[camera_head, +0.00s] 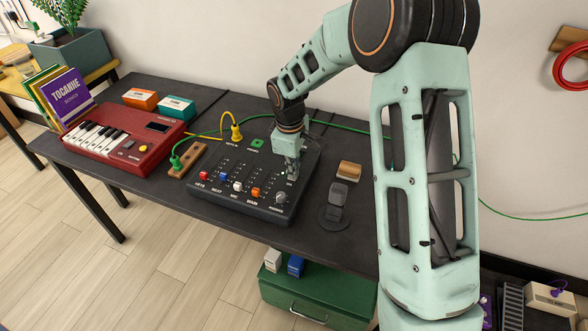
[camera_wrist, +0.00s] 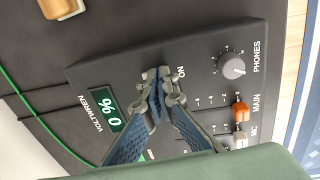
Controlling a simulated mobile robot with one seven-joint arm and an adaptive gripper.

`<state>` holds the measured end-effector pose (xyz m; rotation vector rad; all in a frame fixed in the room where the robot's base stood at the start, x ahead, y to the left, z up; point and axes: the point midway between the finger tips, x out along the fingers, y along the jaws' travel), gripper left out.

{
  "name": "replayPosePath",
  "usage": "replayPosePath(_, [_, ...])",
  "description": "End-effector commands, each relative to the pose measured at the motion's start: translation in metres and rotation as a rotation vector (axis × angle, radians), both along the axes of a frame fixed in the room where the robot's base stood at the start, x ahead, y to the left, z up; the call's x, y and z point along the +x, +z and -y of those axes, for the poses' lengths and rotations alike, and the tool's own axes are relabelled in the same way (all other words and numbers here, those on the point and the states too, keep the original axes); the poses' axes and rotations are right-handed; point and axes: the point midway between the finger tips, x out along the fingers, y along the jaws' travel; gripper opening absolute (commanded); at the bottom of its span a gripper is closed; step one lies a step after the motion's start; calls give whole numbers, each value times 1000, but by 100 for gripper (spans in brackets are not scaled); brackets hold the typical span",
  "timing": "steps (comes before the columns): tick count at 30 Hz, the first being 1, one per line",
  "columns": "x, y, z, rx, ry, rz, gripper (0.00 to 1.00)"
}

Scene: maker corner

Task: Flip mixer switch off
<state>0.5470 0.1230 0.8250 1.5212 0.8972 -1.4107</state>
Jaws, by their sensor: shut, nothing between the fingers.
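The black mixer (camera_head: 245,205) lies on the dark table with red, blue, white and orange fader caps along its front. In the wrist view the mixer (camera_wrist: 215,110) shows its PHONES knob, an ON label and a small green display reading "0 %". My gripper (camera_head: 292,176) is over the mixer's right part, pointing down. In the wrist view my gripper's fingertips (camera_wrist: 162,76) are together right beside the ON label, with nothing seen between them. The switch is hidden by the fingertips, so its position and any contact cannot be told.
A red keyboard (camera_head: 118,138) stands left of the mixer, with orange (camera_head: 141,99) and teal (camera_head: 177,108) boxes behind it. A wooden block (camera_head: 348,171) and a dark stand (camera_head: 336,205) are just right of the mixer. Green and yellow cables run behind and left of it.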

Motion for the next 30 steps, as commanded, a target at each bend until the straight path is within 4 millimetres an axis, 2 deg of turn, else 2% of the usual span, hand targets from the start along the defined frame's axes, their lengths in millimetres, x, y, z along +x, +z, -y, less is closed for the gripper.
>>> replayPosePath(5, [0, 4, -1, 1, 0, 1, 0])
replayPosePath(8, [0, 14, -2, 1, 0, 1, 0])
replayPosePath(15, [-4, 55, -10, 2, -3, 5, 0])
replayPosePath(24, [-12, 117, -12, 1, -2, 3, 0])
replayPosePath(30, [-14, 137, -13, 0, -2, 2, 0])
